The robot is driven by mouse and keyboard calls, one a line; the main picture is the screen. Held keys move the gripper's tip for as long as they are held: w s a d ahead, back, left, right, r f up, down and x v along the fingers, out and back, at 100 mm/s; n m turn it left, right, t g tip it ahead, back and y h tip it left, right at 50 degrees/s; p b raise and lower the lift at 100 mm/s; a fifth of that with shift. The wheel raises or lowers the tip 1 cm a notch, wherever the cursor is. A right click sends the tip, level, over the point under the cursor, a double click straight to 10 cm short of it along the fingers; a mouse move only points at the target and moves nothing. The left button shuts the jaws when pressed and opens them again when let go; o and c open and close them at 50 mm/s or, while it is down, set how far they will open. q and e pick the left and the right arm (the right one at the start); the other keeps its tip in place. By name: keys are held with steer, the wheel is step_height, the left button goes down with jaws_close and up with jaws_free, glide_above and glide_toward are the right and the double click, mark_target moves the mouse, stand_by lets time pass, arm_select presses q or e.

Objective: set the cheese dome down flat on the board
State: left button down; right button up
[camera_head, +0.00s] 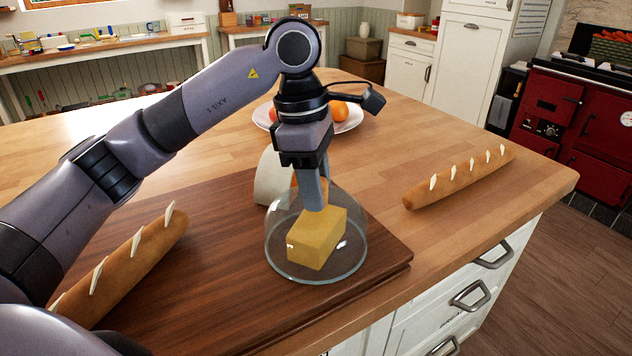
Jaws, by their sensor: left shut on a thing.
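The clear glass cheese dome (280,242) is near the right end of the dark wooden board (220,240). A yellow block of cheese (318,240) shows through the glass, inside the dome's outline. The dome looks upright with its rim about level; I cannot tell whether the rim touches the board all round. My left gripper (314,195) points straight down at the dome's top and is shut on it. The gripper hides the dome's knob. My right gripper is not in view.
A baguette (130,268) lies on the board's left part, another (455,181) on the light worktop (400,135) at right. A white object (270,180) stands just behind the dome. A plate (262,117) with oranges (340,110) lies farther back. Bare worktop lies between dome and right baguette.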

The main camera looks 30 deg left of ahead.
arm_select(q)
steer(key=shift+f, duration=0.2)
steer(key=c, duration=0.7)
jaws_free()
steer(key=shift+r, duration=0.1)
steer(key=shift+r, duration=0.2)
steer(key=r, duration=0.4)
steer(key=a+r+p, duration=0.1)
steer(key=r, duration=0.6)
steer(key=shift+s+a+r+p, duration=0.2)
steer(key=shift+a+r+p, duration=0.15)
steer(key=shift+a+p, duration=0.05)
